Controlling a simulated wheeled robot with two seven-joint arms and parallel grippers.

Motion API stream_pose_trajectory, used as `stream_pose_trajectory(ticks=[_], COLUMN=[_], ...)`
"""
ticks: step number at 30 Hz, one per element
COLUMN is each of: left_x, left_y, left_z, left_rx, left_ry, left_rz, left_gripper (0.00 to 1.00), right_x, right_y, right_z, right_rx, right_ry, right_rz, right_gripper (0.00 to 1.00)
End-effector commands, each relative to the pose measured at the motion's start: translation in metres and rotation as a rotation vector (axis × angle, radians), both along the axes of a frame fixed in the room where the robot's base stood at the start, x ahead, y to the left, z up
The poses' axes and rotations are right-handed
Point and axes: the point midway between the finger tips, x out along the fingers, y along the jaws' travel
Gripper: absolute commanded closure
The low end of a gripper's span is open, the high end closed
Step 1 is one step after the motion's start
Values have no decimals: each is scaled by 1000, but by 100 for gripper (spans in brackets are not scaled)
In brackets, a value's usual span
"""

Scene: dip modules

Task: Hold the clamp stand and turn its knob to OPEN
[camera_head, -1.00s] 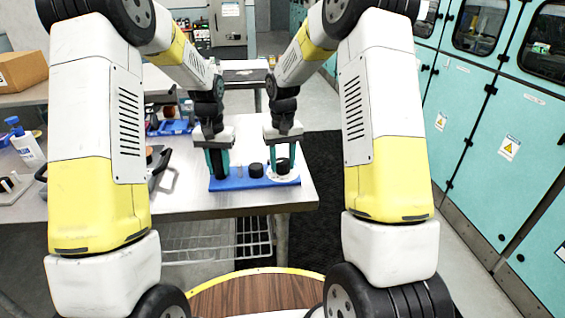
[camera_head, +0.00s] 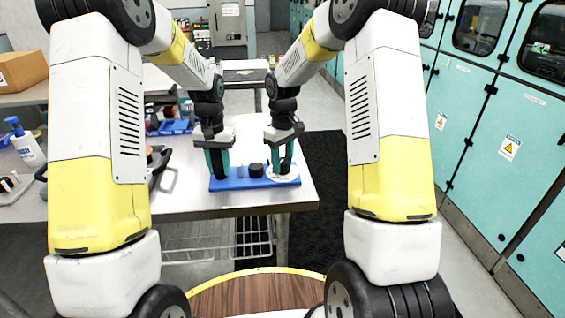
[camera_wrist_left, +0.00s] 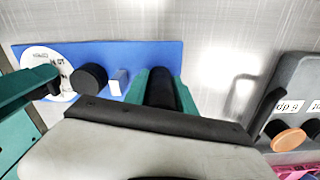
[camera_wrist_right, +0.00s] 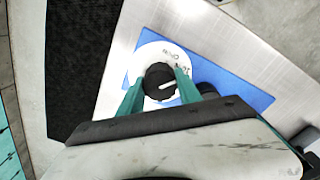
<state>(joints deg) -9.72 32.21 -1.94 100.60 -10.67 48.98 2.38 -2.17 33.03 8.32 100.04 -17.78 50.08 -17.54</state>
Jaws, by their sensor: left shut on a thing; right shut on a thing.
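The clamp stand has a blue base (camera_head: 228,184) lying flat on the table, with a dark upright post (camera_wrist_left: 160,90) at one end. My left gripper (camera_head: 217,165) is shut around this post, one finger on each side. At the other end a white dial disc (camera_wrist_right: 149,56) carries small lettering that I cannot read reliably. A black round knob (camera_wrist_right: 158,78) with a white pointer line sits at its centre. My right gripper (camera_wrist_right: 160,92) is shut on the knob. A short black cylinder (camera_wrist_left: 90,77) and a small pale block (camera_wrist_left: 118,82) stand between post and dial.
The metal table (camera_head: 240,202) has its right edge close beyond the dial. A grey device with orange caps (camera_wrist_left: 288,138) lies beside the post. A white bottle (camera_head: 27,147) and a cardboard box (camera_head: 22,70) are at the left.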

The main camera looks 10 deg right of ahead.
Motion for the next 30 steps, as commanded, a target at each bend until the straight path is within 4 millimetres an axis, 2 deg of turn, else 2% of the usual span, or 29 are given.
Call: stream_pose_trajectory(ticks=[18,30], left_x=[0,0], left_y=[0,0], left_z=[0,0], left_rx=[0,0], left_ry=[0,0], left_rz=[0,0], left_gripper=[100,100], right_x=[0,-1], right_y=[0,1], right_z=[0,0], right_rx=[0,0], right_ry=[0,0], right_rz=[537,699], right_gripper=[100,100])
